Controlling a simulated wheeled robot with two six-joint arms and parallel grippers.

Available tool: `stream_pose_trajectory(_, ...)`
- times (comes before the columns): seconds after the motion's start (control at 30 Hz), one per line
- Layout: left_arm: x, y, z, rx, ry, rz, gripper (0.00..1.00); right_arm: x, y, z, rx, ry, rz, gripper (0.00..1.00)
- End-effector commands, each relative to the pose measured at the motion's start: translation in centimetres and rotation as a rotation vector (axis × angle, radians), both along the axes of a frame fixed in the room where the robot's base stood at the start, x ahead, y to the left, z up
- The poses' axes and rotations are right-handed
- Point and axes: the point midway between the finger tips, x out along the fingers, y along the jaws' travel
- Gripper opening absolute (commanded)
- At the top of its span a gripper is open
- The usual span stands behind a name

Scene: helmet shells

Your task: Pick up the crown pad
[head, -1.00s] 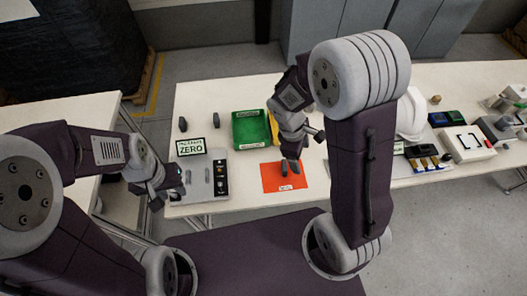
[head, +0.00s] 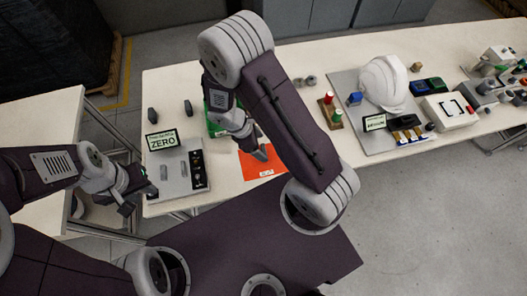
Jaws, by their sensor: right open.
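I cannot pick out the crown pad with certainty; two small dark upright pieces (head: 152,114) (head: 188,107) stand at the back left of the table. My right gripper (head: 259,153) is open, low over the orange mat (head: 262,170), with its fingers pointing down. Whether anything lies between or under its fingers is too small to tell. My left gripper (head: 131,203) is off the table's front left corner, beside the grey board; its jaw opening is unclear. A green tray (head: 212,128) is mostly hidden behind my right arm.
A grey board (head: 178,185) with a ZERO display (head: 163,140) lies at the left. A white helmet shell (head: 384,84) sits on a grey panel (head: 345,87) to the right. A wooden stand (head: 330,113) with red and green pieces stands nearer. White table shows between mat and stand.

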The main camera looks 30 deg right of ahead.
Motion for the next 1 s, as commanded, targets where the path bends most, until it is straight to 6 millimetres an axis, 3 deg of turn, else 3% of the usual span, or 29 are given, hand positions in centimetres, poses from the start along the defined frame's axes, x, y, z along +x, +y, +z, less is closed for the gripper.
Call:
stream_pose_trajectory(0.2, 0.0, 0.0, -0.6, 0.0, 0.0, 0.0, 0.36, -0.2, -1.1, -3.9, -0.002, 0.004, -0.002, 0.76)
stream_pose_trajectory(0.5, 0.0, 0.0, -0.6, 0.0, 0.0, 0.0, 0.36, -0.2, -1.4, -4.5, 0.0, 0.001, 0.0, 0.76)
stream_pose_trajectory(0.57, 0.0, 0.0, -0.6, 0.0, 0.0, 0.0, 0.36, -0.2, -1.4, -4.5, 0.0, 0.001, 0.0, 0.62)
stream_pose_trajectory(0.73, 0.0, 0.0, -0.6, 0.0, 0.0, 0.0, 0.36, -0.2, -1.4, -4.5, -0.001, 0.001, 0.0, 0.15)
stream_pose_trajectory(1.0, 0.0, 0.0, -0.5, 0.0, 0.0, 0.0, 0.36, -0.2, -1.4, -4.4, 0.0, 0.001, 0.0, 0.12)
